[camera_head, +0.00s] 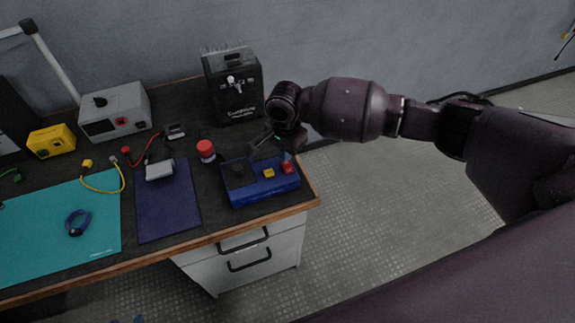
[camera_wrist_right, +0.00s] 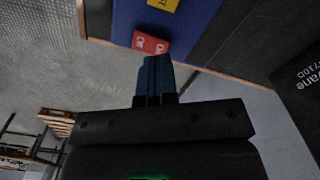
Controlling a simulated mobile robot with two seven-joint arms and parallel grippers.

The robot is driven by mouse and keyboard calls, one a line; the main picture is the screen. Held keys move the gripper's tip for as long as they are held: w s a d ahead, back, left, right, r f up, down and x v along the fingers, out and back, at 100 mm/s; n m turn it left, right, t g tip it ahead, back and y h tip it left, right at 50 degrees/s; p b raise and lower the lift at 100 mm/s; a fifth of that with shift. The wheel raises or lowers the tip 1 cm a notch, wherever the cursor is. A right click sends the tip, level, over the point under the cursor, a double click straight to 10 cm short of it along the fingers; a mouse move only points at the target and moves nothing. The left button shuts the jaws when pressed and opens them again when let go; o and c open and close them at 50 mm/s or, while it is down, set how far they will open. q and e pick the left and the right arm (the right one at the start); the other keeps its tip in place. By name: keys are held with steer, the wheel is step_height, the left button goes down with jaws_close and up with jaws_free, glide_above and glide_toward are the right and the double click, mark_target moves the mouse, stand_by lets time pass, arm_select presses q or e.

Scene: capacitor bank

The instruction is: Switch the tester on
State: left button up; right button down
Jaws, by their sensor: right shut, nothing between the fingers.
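The tester is a blue box (camera_head: 262,188) with a dark top at the right front corner of the bench. It bears a black knob (camera_head: 238,169), a yellow button (camera_head: 268,173) and a red rocker switch (camera_head: 288,168). The switch also shows in the right wrist view (camera_wrist_right: 150,43), just past my fingertips. My right gripper (camera_head: 287,156) is shut and empty, its blue fingers close to the switch. I cannot tell whether they touch it. Of my left side, only small blue bits, perhaps fingertips, show at the bottom left edge of the head view.
A black unit (camera_head: 233,88) stands behind the tester, near my right wrist. A red-capped jar (camera_head: 206,151) stands left of the tester. A dark blue mat (camera_head: 168,207) and a teal mat (camera_head: 60,240) lie farther left. The bench edge (camera_head: 312,190) is close on the right, with open floor beyond.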

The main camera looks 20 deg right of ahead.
steer(key=shift+s+f, duration=0.1)
steer(key=shift+f, duration=1.3)
stand_by(1.0)
steer(key=shift+r+p, duration=0.45)
steer(key=shift+r, duration=0.6)
steer(key=shift+r+p, duration=0.6)
steer(key=shift+p, duration=0.1)
steer(key=shift+r+p, duration=0.75)
steer(key=shift+r, duration=0.05)
steer(key=shift+r+p, duration=1)
steer(key=shift+r, duration=0.15)
